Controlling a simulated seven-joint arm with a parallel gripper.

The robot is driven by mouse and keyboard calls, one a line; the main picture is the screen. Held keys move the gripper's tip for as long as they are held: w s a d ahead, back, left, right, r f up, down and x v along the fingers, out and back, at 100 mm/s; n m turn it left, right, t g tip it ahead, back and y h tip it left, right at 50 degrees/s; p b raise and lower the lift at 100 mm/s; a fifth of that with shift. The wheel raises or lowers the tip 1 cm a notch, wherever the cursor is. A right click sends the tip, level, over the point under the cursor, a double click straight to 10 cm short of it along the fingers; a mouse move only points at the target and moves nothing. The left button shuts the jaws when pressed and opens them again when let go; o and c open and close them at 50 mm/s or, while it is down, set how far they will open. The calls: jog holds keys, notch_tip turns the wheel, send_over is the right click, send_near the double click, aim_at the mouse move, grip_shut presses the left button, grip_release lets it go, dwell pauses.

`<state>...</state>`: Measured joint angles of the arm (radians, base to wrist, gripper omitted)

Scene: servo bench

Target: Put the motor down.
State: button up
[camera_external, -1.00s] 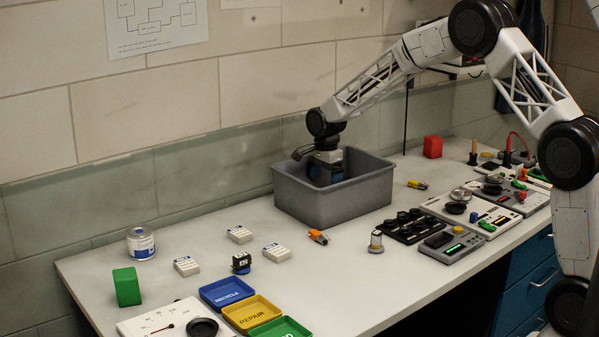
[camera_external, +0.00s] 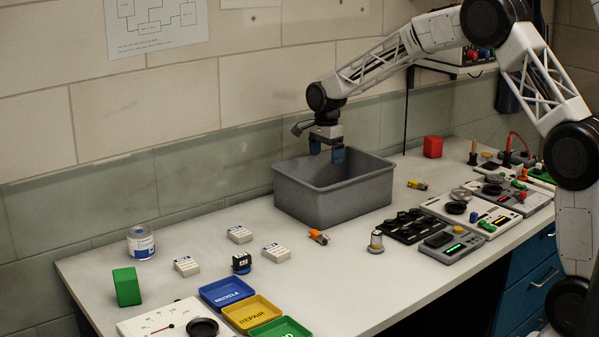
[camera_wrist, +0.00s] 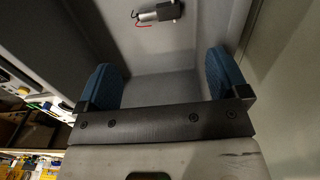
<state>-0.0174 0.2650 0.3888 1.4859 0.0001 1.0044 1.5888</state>
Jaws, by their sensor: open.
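My gripper (camera_external: 326,153) is above the grey bin (camera_external: 352,197), with its two blue fingers apart and nothing between them. In the wrist view the blue fingers of my gripper (camera_wrist: 170,85) are spread wide over the bin (camera_wrist: 160,88). A small silver cylindrical motor (camera_wrist: 158,12) with a red wire and a dark end lies inside the bin, beyond the fingertips and apart from them. The bin walls hide it in the external view.
Red block (camera_external: 432,147) stands behind the bin's right side. Black and grey devices (camera_external: 411,226) lie at right. White boxes (camera_external: 276,253), a dark servo (camera_external: 241,262), a glass jar (camera_external: 141,243), a green block (camera_external: 126,287) and coloured trays (camera_external: 252,312) are at left.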

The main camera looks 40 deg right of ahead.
dwell(0.3)
jog(key=s+d+r+n+t, duration=0.1)
jog(key=s+r+n, duration=0.3)
jog(key=s+r, duration=0.7)
jog(key=s+r+n, duration=0.4)
jog(key=s+n, duration=0.1)
jog(key=s, duration=1.2)
jog(key=s+f+n+t, duration=0.1)
jog(key=s+n, duration=0.7)
jog(key=s, duration=2.3)
jog(key=shift+d+f+n+t, duration=0.3)
jog(key=shift+d+f+n, duration=0.15)
jog(key=shift+f, duration=0.4)
jog(key=shift+c, duration=0.4)
jog(key=c, duration=0.6)
jog(key=shift+o, duration=0.2)
jog(key=shift+w, duration=0.1)
